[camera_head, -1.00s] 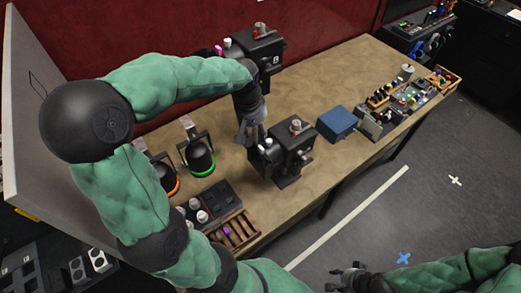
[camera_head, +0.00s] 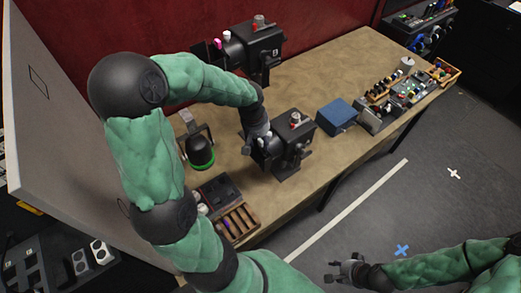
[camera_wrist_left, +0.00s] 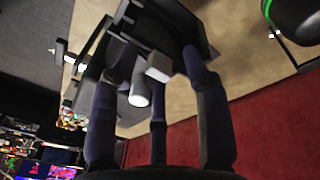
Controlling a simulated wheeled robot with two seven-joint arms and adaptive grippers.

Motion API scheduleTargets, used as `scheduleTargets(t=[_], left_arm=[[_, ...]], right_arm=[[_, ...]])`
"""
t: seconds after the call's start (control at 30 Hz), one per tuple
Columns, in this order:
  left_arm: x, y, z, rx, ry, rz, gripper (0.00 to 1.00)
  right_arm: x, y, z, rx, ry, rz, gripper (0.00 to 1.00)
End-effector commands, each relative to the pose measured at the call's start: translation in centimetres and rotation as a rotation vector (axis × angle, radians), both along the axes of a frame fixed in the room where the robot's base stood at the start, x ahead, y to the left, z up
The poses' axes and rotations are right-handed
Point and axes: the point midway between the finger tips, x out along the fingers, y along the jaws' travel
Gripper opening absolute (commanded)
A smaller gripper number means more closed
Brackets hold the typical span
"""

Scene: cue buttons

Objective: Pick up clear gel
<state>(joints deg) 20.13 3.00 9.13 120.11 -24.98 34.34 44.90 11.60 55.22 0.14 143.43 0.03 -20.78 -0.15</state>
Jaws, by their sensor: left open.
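I cannot pick out with certainty which thing is the clear gel. My left gripper (camera_head: 262,146) is at the left side of the nearer black device (camera_head: 290,162), which has white and red knobs on top. In the left wrist view its dark fingers are spread around a white cylinder (camera_wrist_left: 140,92) and a pale block (camera_wrist_left: 159,67) on the device. The fingers do not close on either; whether they touch is unclear. My right gripper (camera_head: 345,273) is low in the head view, away from the table, with its fingers apart and nothing seen in it.
A second black device (camera_head: 252,48) stands behind, by the red wall. A green-ringed dome (camera_head: 200,153) and a compartmented wooden tray (camera_head: 238,224) are left of the nearer device. A blue box (camera_head: 337,116) stands to its right. The table's middle back is bare.

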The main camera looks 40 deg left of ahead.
Motion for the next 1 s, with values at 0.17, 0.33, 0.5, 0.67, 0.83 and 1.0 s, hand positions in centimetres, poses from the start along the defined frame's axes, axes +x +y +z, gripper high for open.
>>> scheduleTargets(t=[0.17,0.33,0.5,0.67,0.83,1.0], left_arm=[[0.0,0.0,0.0,0.0,0.0,0.0,0.25],[0.0,0.0,0.0,0.0,0.0,0.0,0.0],[0.0,0.0,0.1,0.0,0.0,0.0,0.0],[0.0,0.0,0.1,0.0,-0.001,0.0,0.0],[0.1,0.0,1.0,0.001,-0.003,0.0,0.0],[0.2,0.1,3.0,0.002,-0.006,0.002,0.0]], right_arm=[[0.0,0.0,0.0,0.0,0.0,0.0,0.4],[0.0,0.0,0.0,0.0,0.0,0.0,0.4],[0.0,0.0,0.0,0.0,0.0,0.0,0.4],[0.0,0.0,0.0,0.0,0.0,0.0,0.4],[0.0,0.0,0.0,0.0,0.0,0.0,0.4],[0.0,0.0,0.0,0.0,0.0,0.0,0.4]])
